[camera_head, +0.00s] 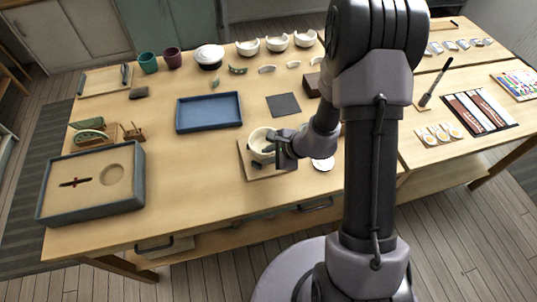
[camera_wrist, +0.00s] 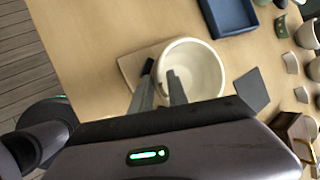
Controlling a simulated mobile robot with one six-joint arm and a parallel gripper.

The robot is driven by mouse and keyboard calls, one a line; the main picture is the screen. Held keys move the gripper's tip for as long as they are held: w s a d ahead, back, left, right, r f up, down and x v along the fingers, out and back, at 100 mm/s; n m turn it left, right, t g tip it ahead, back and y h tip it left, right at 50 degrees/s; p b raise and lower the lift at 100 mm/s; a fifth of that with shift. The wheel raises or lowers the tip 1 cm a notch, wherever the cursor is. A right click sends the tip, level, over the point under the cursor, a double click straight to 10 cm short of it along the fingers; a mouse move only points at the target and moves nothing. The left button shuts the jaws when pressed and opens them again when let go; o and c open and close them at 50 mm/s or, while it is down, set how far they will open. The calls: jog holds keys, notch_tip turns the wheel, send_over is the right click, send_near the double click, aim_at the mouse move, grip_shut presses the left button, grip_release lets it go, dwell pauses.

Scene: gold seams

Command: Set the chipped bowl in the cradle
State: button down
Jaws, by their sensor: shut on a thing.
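The cream bowl (camera_head: 257,137) is at the middle of the wooden table, and it also shows in the wrist view (camera_wrist: 204,66). My gripper (camera_head: 270,147) is shut on its near rim, with one finger inside the bowl and one outside in the wrist view (camera_wrist: 161,74). A tan square board (camera_head: 263,173) lies beneath the bowl and shows in the wrist view (camera_wrist: 131,66) too. I cannot tell whether the bowl touches it, and no separate cradle shape is clear. The chip is not clear; my gripper hides part of the rim.
A blue tray (camera_head: 209,128) and a dark grey square (camera_head: 284,105) lie behind the bowl. A grey-rimmed box (camera_head: 92,205) stands at the left. Several white bowls (camera_head: 277,41) line the back. A white disc (camera_head: 323,164) lies close at right.

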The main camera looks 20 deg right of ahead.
jog(key=shift+f+b, duration=0.8)
jog(key=shift+b, duration=0.6)
dwell(1.2)
jog(key=c, duration=1.2)
grip_release()
jog(key=shift+o, duration=0.2)
jog(key=o, duration=0.4)
jog(key=shift+o, duration=0.2)
jog(key=shift+r, duration=0.15)
jog(key=shift+r+p, duration=2.15)
jog(key=shift+r, duration=0.75)
